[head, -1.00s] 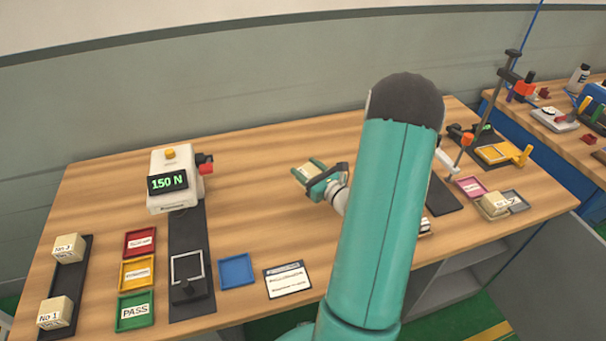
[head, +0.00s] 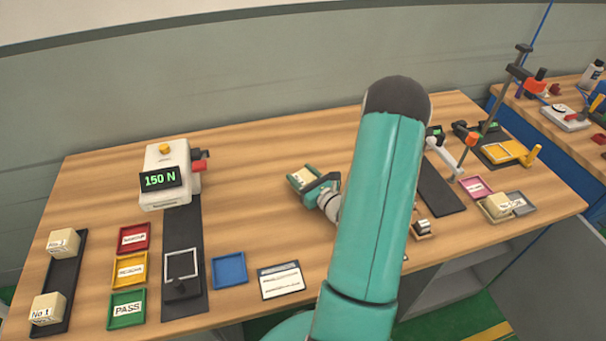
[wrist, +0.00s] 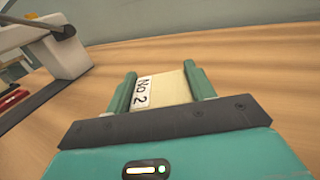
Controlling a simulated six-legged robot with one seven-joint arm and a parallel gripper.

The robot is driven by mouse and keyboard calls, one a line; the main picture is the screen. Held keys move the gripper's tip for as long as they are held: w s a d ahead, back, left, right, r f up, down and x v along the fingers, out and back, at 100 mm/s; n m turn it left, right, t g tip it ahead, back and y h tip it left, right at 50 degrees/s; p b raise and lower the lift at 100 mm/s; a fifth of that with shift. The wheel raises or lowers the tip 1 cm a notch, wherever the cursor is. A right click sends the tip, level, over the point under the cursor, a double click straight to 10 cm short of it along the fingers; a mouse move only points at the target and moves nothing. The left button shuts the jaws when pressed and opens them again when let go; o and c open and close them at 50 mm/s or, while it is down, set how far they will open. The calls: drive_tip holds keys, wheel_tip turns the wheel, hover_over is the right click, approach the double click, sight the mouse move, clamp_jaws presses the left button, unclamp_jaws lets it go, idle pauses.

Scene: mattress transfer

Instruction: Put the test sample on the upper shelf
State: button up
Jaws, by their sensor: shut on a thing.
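My gripper (head: 303,180) is shut on a cream block, the test sample (wrist: 163,88), whose label reads "No 2" in the wrist view. The sample also shows between the jaws in the head view (head: 300,176). It is over the middle of the wooden table; I cannot tell the height of the gap beneath it. Both green fingers (wrist: 163,90) press its sides. A grey cabinet with open shelves (head: 455,277) shows under the table's right front, partly behind my arm. Which surface is the upper shelf I cannot tell for sure.
A "150 N" test device (head: 166,175) stands left on a black strip. Red, yellow and green PASS (head: 127,309) trays, a blue tray (head: 229,270) and a black rack (head: 72,270) with two cream blocks lie at left. Bare wood surrounds the gripper.

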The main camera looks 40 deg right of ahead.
drive_tip(key=o, duration=1)
drive_tip(key=shift+f, duration=0.15)
